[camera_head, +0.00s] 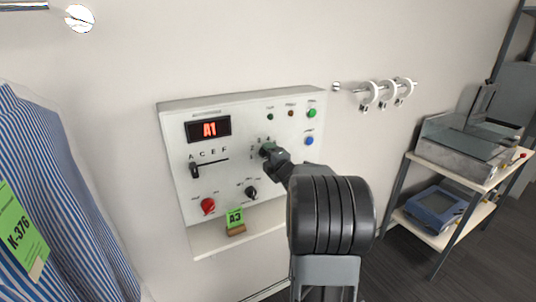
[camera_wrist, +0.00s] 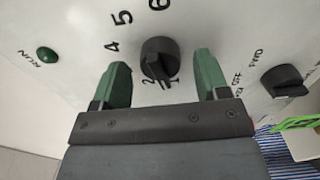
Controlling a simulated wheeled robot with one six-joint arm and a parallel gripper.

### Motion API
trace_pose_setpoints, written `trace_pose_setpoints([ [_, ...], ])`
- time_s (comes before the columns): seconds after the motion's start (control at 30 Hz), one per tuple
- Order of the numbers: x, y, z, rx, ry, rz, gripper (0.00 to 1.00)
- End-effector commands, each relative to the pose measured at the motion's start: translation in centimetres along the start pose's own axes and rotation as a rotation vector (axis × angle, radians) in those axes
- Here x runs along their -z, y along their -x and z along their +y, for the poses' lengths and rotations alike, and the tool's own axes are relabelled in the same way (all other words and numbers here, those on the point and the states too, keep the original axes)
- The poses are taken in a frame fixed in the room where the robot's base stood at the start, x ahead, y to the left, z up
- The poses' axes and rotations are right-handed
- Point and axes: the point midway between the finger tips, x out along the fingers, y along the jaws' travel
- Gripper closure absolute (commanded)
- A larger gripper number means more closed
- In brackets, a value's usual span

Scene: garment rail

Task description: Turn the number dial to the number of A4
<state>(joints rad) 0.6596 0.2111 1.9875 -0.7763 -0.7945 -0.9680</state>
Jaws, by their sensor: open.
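The control panel (camera_head: 245,130) on the wall has a red display (camera_head: 209,129) reading A1. The letter slider (camera_head: 195,170) sits at the left end of its slot, under A. The black number dial (camera_wrist: 160,58) is in the wrist view, with 4, 5 and 6 around it and 1 and 2 at its lower edge. My gripper (camera_wrist: 162,80) is open, its green fingers on either side of the dial with gaps visible. In the head view my gripper (camera_head: 272,152) is at the panel and largely hides the dial.
A red knob (camera_head: 208,206) and a black selector knob (camera_head: 251,192) sit lower on the panel. A green A3 tag (camera_head: 235,217) stands on the ledge below. A striped garment (camera_head: 65,200) hangs left; a shelf unit (camera_head: 445,239) stands right.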

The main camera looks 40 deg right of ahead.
Motion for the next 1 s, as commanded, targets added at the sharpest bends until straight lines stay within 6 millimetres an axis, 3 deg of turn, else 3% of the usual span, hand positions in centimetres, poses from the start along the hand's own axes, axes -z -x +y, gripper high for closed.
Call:
trace_pose_setpoints([
  [0.43,0.04,-0.73,-0.04,0.000,0.000,0.000,0.32],
  [0.9,0.03,-0.71,-0.04,0.000,0.000,0.000,0.77],
  [1.0,0.03,-0.71,-0.04,0.000,-0.001,0.000,0.81],
])
